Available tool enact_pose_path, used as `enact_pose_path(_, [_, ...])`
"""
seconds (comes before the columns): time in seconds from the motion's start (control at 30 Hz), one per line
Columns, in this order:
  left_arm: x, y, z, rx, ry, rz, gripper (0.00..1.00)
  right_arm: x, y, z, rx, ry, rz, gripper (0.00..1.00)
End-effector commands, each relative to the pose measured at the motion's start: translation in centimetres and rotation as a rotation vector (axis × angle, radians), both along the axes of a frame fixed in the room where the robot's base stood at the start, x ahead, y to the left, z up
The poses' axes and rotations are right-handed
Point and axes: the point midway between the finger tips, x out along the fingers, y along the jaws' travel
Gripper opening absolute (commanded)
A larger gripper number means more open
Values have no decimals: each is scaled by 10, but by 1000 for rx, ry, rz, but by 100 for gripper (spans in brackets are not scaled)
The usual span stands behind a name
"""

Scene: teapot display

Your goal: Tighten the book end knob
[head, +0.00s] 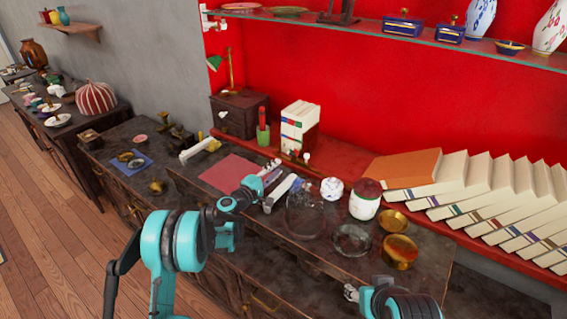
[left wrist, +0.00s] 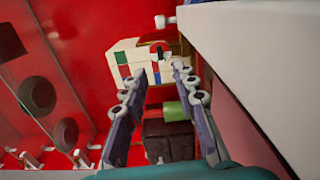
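White books with red, green and blue labels (head: 298,118) stand upright against a brown book end (head: 311,138) on the red ledge. Small white knobs (head: 306,156) show low at the book end. In the left wrist view the books (left wrist: 126,60) are beyond the fingertips, and a white knob (left wrist: 165,22) shows above them; I cannot tell whether it is the book end's. My left gripper (head: 284,173) is open and empty, in front of the books and apart from them; its spread fingers show in the left wrist view (left wrist: 158,76). My right gripper (head: 351,293) is low at the front, its finger state unclear.
A green cup (head: 263,136) and dark chest (head: 240,112) stand left of the books. A lidded white pot (head: 332,188), a jar (head: 364,204) and brass bowls (head: 399,250) are to the right. Leaning books (head: 490,195) line the ledge. A shelf (head: 380,32) hangs above.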

Motion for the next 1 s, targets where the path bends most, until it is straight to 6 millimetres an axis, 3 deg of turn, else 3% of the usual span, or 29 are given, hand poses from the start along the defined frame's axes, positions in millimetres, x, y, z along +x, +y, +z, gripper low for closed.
enact_pose_path(0.23, [-22,15,0,0,0,0,28,0,0,0,0,0,0,49])
enact_pose_path(0.73, [-24,15,1,5,0,-2,28,0,0,0,0,0,0,49])
enact_pose_path(0.87, [-33,11,15,60,2,-14,28,0,0,0,0,0,0,49])
enact_pose_path(1.0, [-59,4,43,202,7,-46,28,0,0,0,0,0,0,49])
